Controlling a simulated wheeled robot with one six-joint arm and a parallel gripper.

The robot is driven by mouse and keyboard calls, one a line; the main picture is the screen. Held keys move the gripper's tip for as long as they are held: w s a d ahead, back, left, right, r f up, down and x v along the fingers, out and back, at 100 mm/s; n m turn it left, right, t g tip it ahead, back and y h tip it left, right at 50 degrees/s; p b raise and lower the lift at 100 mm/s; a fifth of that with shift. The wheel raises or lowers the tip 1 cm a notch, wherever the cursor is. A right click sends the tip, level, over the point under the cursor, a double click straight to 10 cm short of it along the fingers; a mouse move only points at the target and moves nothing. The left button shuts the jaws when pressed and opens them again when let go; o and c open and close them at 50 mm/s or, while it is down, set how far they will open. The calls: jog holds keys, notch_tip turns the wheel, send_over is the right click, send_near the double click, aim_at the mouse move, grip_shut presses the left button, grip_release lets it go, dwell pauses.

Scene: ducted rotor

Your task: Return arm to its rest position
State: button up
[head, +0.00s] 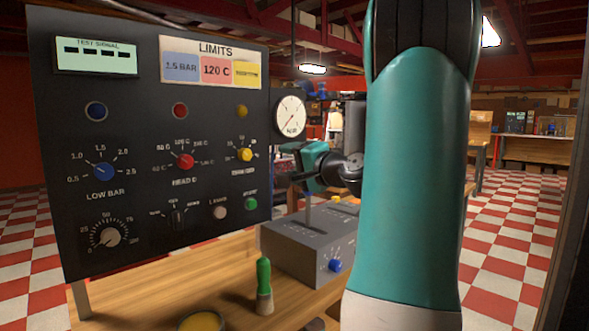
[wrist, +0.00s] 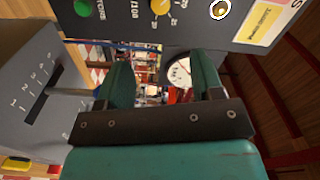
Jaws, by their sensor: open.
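My gripper (head: 293,163) is in front of the right edge of the black control panel (head: 140,150), above the grey lever box (head: 310,243). In the wrist view my gripper (wrist: 161,65) has its two teal fingers spread apart with nothing between them. A thin grey lever (head: 308,212) stands up from the box's slot, just below the gripper. In the wrist view the lever (wrist: 68,92) is outside the fingers, at the left; whether it touches the gripper is unclear. My large teal arm link hides much of the right middle of the head view.
A round gauge (head: 291,115) is on the panel's right side. A green-handled brush (head: 264,285) stands on the wooden table (head: 230,265), near a yellow-filled bowl (head: 202,321). The box has a blue knob (head: 335,265). Checkered floor lies open at the right.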

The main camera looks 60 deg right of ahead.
jog(key=shift+s+a, duration=0.15)
jog(key=shift+s, duration=0.25)
dwell(0.3)
jog(key=w+a+f+n+g+y, duration=0.1)
jog(key=w+a+f+n+y, duration=0.15)
jog(key=a, duration=0.35)
jog(key=w+a+f+n+g+y, duration=0.2)
jog(key=a+n+y, duration=0.1)
jog(key=a, duration=0.4)
jog(key=w+a+f+n+g+y, duration=0.1)
jog(key=w+a+f+n+y, duration=0.15)
jog(key=a, duration=0.35)
jog(key=s+a+f+n+g+y, duration=0.2)
jog(key=a+n+g, duration=0.2)
jog(key=a, duration=0.3)
jog(key=s+a+f+n+g+y, duration=0.1)
jog(key=s+a+f+n+g, duration=0.2)
jog(key=a, duration=0.4)
jog(key=s+a+f+n+g+h, duration=0.35)
jog(key=s+a+n+g, duration=0.5)
jog(key=s, duration=0.45)
notch_tip(320, 180, up, 14)
jog(key=t+p, duration=0.2)
jog(key=p, duration=1.2)
jog(key=shift+a+n+y+p, duration=0.25)
jog(key=shift+n+y+p, duration=0.1)
jog(key=shift+n, duration=0.1)
